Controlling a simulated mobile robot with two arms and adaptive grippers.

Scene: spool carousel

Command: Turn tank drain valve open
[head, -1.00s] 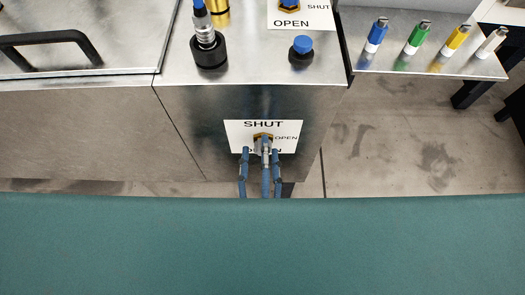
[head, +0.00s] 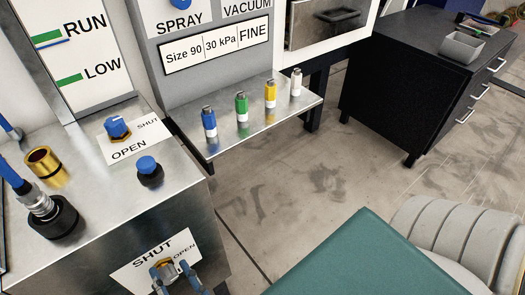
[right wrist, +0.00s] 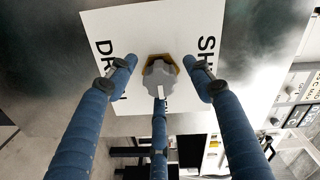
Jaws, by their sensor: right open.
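The drain valve (head: 163,266) has a brass hex collar and a grey knob. It sits on a white label plate (head: 135,268) marked SHUT and OPEN, on the front of the steel tank cabinet. My right gripper (head: 172,276) is open at the valve. In the right wrist view, its blue fingers (right wrist: 159,76) stand on both sides of the knob (right wrist: 160,75), with a third finger below it. I cannot tell whether the fingers touch the knob, or where it points. My left gripper is not in view.
A blue knob (head: 117,127) with its own OPEN/SHUT plate, a blue-capped fitting (head: 148,168) and a hose coupling (head: 45,210) stand on the cabinet top. Open floor (head: 320,170) lies right of the cabinet.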

